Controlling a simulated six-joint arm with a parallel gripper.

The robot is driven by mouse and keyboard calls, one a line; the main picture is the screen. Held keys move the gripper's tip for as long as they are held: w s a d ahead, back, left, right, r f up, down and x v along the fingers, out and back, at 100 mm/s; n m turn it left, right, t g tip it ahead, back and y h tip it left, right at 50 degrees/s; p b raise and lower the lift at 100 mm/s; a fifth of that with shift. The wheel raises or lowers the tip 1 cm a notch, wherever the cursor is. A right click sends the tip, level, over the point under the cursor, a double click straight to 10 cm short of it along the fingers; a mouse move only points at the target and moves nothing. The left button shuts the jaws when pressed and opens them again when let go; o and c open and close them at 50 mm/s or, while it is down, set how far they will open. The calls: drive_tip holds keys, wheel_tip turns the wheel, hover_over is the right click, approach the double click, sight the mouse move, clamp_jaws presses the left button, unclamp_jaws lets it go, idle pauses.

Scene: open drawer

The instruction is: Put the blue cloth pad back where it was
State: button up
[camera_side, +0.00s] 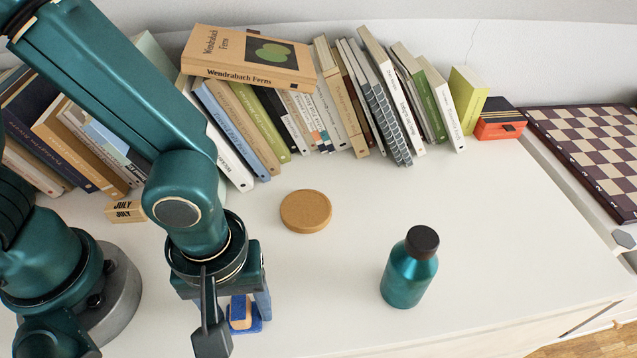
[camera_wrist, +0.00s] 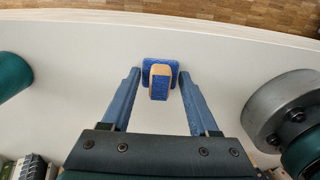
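The blue cloth pad (camera_wrist: 147,66) is a flat blue square lying on the white surface, near its front edge. A small tan block with a blue face (camera_wrist: 160,82) shows over the pad in the wrist view; I cannot tell whether the two are joined. In the side view the pad (camera_side: 258,327) is partly hidden by my gripper (camera_side: 238,322). My gripper points down, with its two blue fingers (camera_wrist: 159,74) spread apart on either side of the pad and block. Gaps show between the fingers and the block, so my gripper holds nothing.
A teal bottle (camera_side: 408,276) stands to the right, and a round tan disc (camera_side: 306,211) lies behind. A row of books (camera_side: 345,100), an orange box (camera_side: 499,125) and a chessboard (camera_side: 590,140) are at the back. A JULY block (camera_side: 124,211) sits left.

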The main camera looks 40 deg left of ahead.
sight(240, 308)
drive_tip(key=shift+o, duration=1.2)
drive_tip(key=shift+r, duration=0.1)
wheel_tip(240, 308, up, 11)
drive_tip(key=w+a+r+m+t, duration=0.1)
drive_tip(key=a+r+m+t, duration=0.1)
drive_tip(key=a+m, duration=0.2)
drive_tip(key=w+a+r+m+t, duration=0.2)
drive_tip(key=a+m, duration=0.3)
drive_tip(key=a, duration=0.5)
drive_tip(key=shift+w+a+t, duration=0.25)
drive_tip(key=shift+a+t, duration=0.1)
drive_tip(key=shift+t, duration=0.45)
